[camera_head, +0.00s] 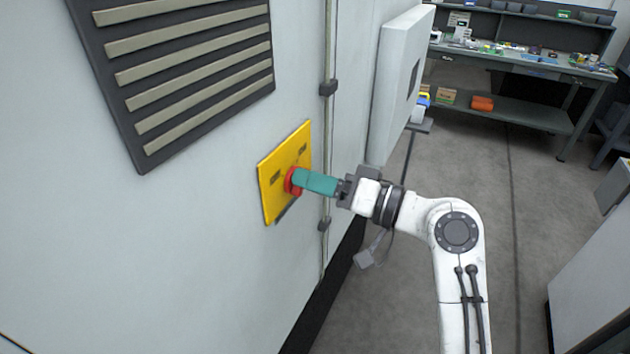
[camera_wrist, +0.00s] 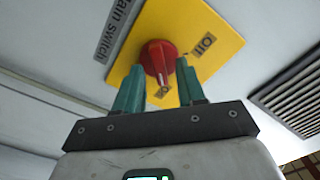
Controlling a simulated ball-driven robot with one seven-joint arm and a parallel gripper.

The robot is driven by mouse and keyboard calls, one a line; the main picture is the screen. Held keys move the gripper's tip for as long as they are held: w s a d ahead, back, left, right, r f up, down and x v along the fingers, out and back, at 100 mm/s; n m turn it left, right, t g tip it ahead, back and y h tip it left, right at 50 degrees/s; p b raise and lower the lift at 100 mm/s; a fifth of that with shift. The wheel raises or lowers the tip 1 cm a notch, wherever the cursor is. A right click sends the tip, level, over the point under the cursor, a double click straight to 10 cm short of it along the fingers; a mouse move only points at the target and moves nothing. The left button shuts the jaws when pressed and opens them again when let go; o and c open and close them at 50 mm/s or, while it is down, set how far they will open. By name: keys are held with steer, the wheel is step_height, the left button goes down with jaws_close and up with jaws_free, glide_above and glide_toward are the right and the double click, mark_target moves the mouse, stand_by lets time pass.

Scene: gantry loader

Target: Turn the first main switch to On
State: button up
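The main switch is a red rotary knob (camera_head: 293,180) on a yellow plate (camera_head: 270,206) fixed to the pale cabinet wall. Whether the fingertips touch the knob is unclear. In the head view my gripper (camera_head: 304,181) is right at the knob and partly covers it.
A dark louvred vent (camera_head: 185,75) is above left of the plate. A raised white panel (camera_head: 398,80) juts from the wall to the right, behind my wrist. A workbench (camera_head: 525,65) with clutter stands at the back. Grey floor (camera_head: 500,190) is open right of my arm.

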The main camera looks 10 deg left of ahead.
steer(key=b+v, duration=0.3)
steer(key=v, duration=0.7)
steer(key=shift+d, duration=0.35)
steer(key=shift+s, duration=0.1)
